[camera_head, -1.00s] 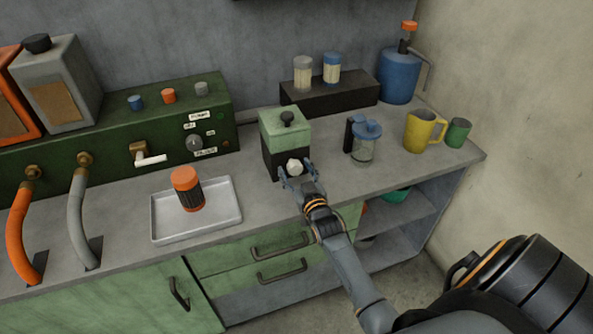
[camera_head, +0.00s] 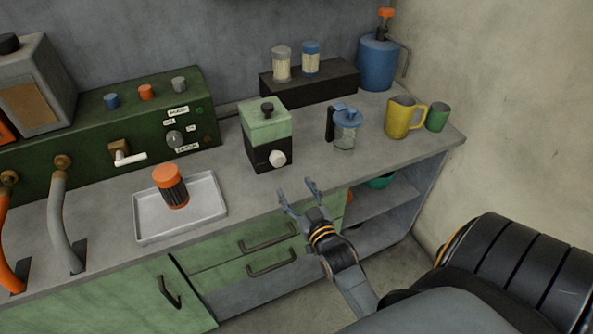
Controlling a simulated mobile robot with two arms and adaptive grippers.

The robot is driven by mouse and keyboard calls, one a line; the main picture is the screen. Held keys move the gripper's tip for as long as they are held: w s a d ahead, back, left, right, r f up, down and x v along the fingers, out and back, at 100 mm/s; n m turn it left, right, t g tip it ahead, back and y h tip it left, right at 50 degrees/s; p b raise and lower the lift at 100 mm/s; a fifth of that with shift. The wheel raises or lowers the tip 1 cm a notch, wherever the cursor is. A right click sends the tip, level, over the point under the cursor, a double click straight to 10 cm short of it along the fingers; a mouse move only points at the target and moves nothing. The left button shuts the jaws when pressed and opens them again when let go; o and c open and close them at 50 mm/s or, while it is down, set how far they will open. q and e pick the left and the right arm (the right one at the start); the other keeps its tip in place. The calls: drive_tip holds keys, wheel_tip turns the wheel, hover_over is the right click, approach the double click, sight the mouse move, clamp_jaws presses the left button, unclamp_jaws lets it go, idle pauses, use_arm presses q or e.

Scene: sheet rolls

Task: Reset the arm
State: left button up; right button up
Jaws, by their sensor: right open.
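My right gripper (camera_head: 299,191) is open and empty, in front of the counter's front edge. It is apart from the green and black box (camera_head: 265,128), which stands on the counter behind it. The box's white knob (camera_head: 277,158) on the front face is in clear view, and nothing touches it. My right arm comes in from the lower right. My left gripper is not in view.
The grey counter (camera_head: 235,182) holds a tray (camera_head: 150,222) with an orange-lidded jar (camera_head: 171,186), a blue-lidded glass jar (camera_head: 345,130), a yellow jug (camera_head: 402,117) and a green cup (camera_head: 437,116). A green machine (camera_head: 75,140) stands at the left. Open shelves (camera_head: 380,206) lie below right.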

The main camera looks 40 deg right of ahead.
idle(0.4)
drive_tip(key=s+a+f+n+g+y, duration=0.2)
drive_tip(key=s+a+f+g+y, duration=0.15)
drive_tip(key=s+a+g, duration=0.55)
drive_tip(key=s+a+n+g, duration=0.1)
drive_tip(key=s+a+g, duration=0.4)
drive_tip(key=s, duration=0.8)
wheel_tip(320, 180, down, 28)
drive_tip(key=s+g, duration=0.1)
drive_tip(key=s, duration=0.2)
drive_tip(key=s+d+f+g, duration=0.1)
drive_tip(key=s+d+f, duration=0.1)
drive_tip(key=s+f, duration=1.2)
drive_tip(key=shift+s+d+f+n+g, duration=0.3)
drive_tip(key=shift+s+d+n, duration=0.1)
drive_tip(key=shift+s, duration=0.45)
drive_tip(key=shift+y, duration=0.25)
